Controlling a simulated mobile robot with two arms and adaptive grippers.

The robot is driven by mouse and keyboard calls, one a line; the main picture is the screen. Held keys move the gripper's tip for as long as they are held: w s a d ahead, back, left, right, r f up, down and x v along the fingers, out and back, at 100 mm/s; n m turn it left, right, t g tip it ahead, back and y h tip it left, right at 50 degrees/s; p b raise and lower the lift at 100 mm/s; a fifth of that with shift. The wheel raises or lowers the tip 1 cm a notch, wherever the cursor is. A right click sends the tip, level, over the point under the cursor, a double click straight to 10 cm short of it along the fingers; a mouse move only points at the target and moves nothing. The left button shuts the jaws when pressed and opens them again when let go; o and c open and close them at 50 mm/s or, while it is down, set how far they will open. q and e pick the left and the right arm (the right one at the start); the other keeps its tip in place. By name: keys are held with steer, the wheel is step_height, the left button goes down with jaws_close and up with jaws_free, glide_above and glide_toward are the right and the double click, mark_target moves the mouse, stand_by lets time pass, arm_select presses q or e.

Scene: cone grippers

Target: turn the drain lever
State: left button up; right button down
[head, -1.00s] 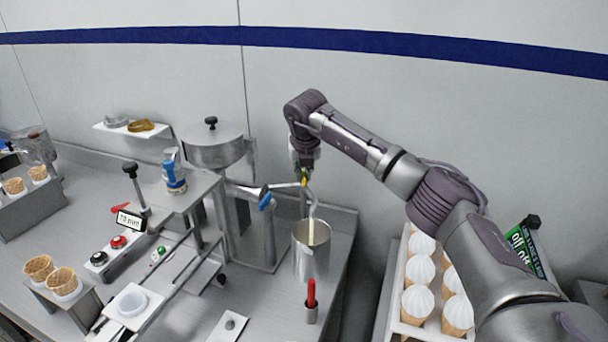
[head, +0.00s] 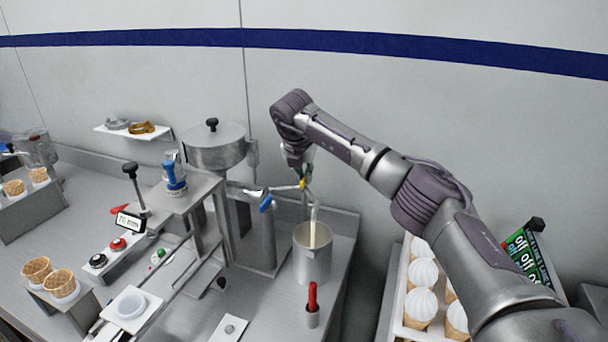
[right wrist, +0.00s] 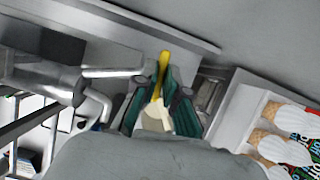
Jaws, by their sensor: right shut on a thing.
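The drain lever (head: 303,184) has a yellow grip and sits at the outlet end of the metal pipe from the steel tank (head: 215,148). In the right wrist view the yellow lever (right wrist: 163,70) stands between the green-padded fingers. My right gripper (head: 301,172) comes from above and is shut on the lever; its fingers also show in the right wrist view (right wrist: 160,95). Below the outlet, a pale stream (head: 313,225) falls into a steel jug (head: 312,266). My left gripper is not in view.
A blue handle (head: 266,204) is on the pipe left of the lever. A red-handled tool (head: 312,298) stands in a small holder in front of the jug. A tray of white-topped cones (head: 422,272) is at the right, under my right arm.

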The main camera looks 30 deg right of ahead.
steer(key=c, duration=1.2)
jaws_free()
steer(key=shift+c, duration=0.2)
steer(key=v, duration=1.2)
steer(key=shift+w+d, duration=0.1)
